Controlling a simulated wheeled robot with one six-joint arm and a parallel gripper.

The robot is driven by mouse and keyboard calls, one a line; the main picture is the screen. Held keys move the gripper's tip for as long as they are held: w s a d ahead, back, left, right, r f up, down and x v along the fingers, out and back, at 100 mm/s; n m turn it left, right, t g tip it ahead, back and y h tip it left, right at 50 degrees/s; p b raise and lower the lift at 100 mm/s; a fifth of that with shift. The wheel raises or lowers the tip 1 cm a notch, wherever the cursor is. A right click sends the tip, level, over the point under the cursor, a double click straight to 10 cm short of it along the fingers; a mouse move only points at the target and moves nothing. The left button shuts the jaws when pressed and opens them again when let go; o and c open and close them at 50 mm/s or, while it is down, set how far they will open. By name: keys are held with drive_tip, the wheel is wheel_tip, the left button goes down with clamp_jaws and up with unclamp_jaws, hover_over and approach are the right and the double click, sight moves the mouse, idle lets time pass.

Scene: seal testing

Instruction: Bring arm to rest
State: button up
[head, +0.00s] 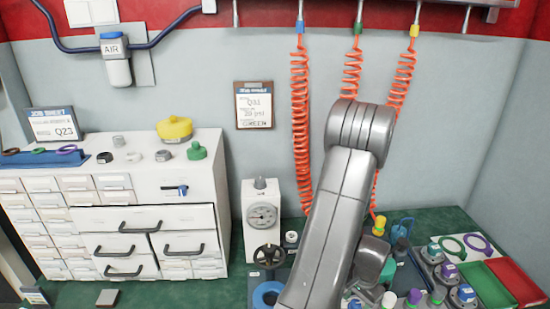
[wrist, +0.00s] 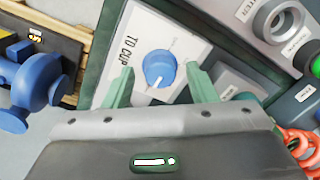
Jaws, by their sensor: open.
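My gripper (wrist: 159,72) is open in the wrist view, its two pale green fingers spread wide with nothing held. A blue knob (wrist: 158,66) with a white pointer line shows in the gap between the fingers, on a white plate (wrist: 125,38) marked "TO CUP". The fingers stand apart from the knob on either side; I cannot tell how far above the panel they are. In the head view my grey arm reaches up and bends at an elbow in front of the wall, and it hides most of my gripper.
Orange coiled hoses (head: 301,130) hang from the wall close to my arm. A gauge stand (head: 262,215) and white drawer cabinet (head: 170,178) stand to the left. Green and red trays (head: 520,281) and several small fittings crowd the right bench. A blue valve (wrist: 28,85) lies left in the wrist view.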

idle(0.3)
wheel_tip(320, 180, up, 13)
drive_tip(key=p, duration=0.1)
wheel_tip(320, 180, down, 13)
drive_tip(key=shift+r+b, duration=0.2)
drive_tip(key=shift+b, duration=0.3)
drive_tip(key=shift+f, duration=0.2)
drive_tip(key=n+p, duration=0.2)
drive_tip(key=n, duration=0.3)
drive_tip(key=shift+r+n+p, duration=0.15)
drive_tip(key=shift+n+p, duration=0.2)
drive_tip(key=shift+n, duration=0.05)
drive_tip(key=n+p, duration=0.4)
drive_tip(key=n, duration=0.2)
drive_tip(key=shift+w+r+n, duration=0.15)
drive_tip(key=shift+r+n, duration=0.05)
drive_tip(key=shift+n, duration=0.1)
drive_tip(key=shift+r, duration=0.8)
